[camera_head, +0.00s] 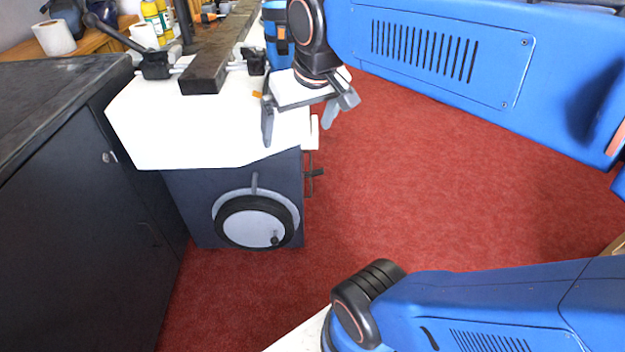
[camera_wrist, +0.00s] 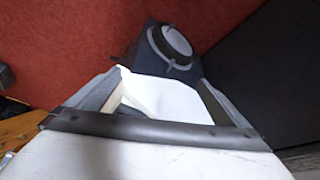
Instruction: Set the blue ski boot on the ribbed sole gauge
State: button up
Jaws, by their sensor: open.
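A blue object with dark straps (camera_head: 271,34), probably the blue ski boot, stands at the far end of the white bench top in the head view. My arm partly hides it. My gripper (camera_head: 302,128) is open and empty over the right edge of the white bench top, on the near side of the blue object. In the wrist view, my gripper (camera_wrist: 160,82) has its fingers spread, with white bench surface between them and no boot in sight. I cannot make out the ribbed sole gauge in either view.
The white bench (camera_head: 170,125) carries a long dark bar (camera_head: 212,68) between black clamps (camera_head: 155,65). A handwheel (camera_head: 252,222) is on its front; it also shows in the wrist view (camera_wrist: 176,40). A dark cabinet (camera_head: 80,220) stands left. Red floor (camera_head: 430,190) is clear at right.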

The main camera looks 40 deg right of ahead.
jog(key=s+a+f+n, duration=0.1)
jog(key=s+a+f, duration=0.1)
jog(key=s+f, duration=0.5)
notch_tip(320, 180, down, 3)
jog(key=shift+s+r+y, duration=0.1)
jog(key=shift+s+y, duration=0.2)
jog(key=shift+d, duration=0.1)
